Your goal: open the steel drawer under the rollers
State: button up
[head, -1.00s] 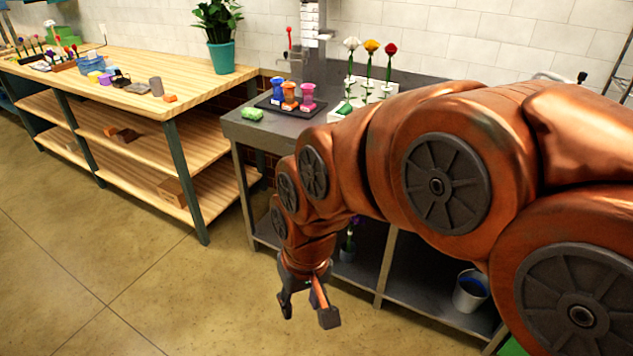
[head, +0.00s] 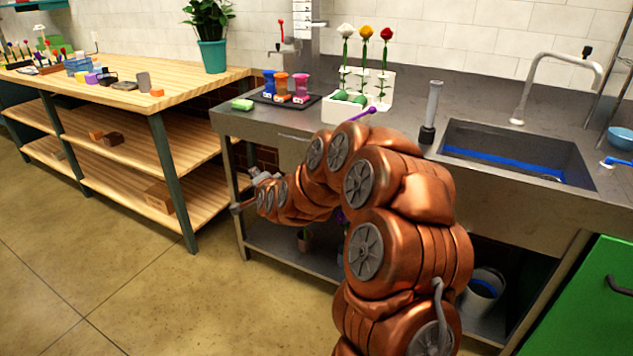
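The steel drawer (head: 290,153) is a grey front panel below the counter edge, with a thin bar handle (head: 294,137) along its top. It looks closed, and my arm hides its lower and right parts. The rollers, blue (head: 269,83), orange (head: 281,86) and pink (head: 301,88), stand on a dark tray (head: 260,97) on the counter above it. My gripper (head: 246,190) is left of and lower than the drawer, near the counter's left front leg. Its fingers appear spread, with nothing seen between them.
The steel counter (head: 408,152) has a sink (head: 510,150) on the right and a white flower stand (head: 376,82) behind my arm. A wooden shelf table (head: 190,88) stands at the left. A bucket (head: 482,290) sits under the counter. The floor at front left is clear.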

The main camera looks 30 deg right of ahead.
jog(key=d+f+m+t+h+b, duration=0.1)
jog(key=d+f+m+h+b, duration=0.3)
jog(key=d, duration=0.5)
jog(key=d+f+m+t+h+b, duration=0.1)
jog(key=d+f+m+h+b, duration=0.1)
jog(key=d+f+m+h, duration=0.55)
jog(key=shift+w+d+r+n+y, duration=0.35)
jog(key=shift+w+d+r, duration=0.3)
jog(key=shift+w+d, duration=0.45)
jog(key=shift+w+d+r+n+y, duration=0.2)
jog(key=shift+w+d+r+n, duration=0.4)
jog(key=shift+w+d, duration=0.4)
jog(key=shift+w+d+r+n+y, duration=0.3)
jog(key=shift+w+d+r, duration=0.45)
jog(key=shift+w+d, duration=0.35)
jog(key=shift+w, duration=0.1)
jog(key=shift+a, duration=0.1)
jog(key=shift+c, duration=0.3)
grip_shut()
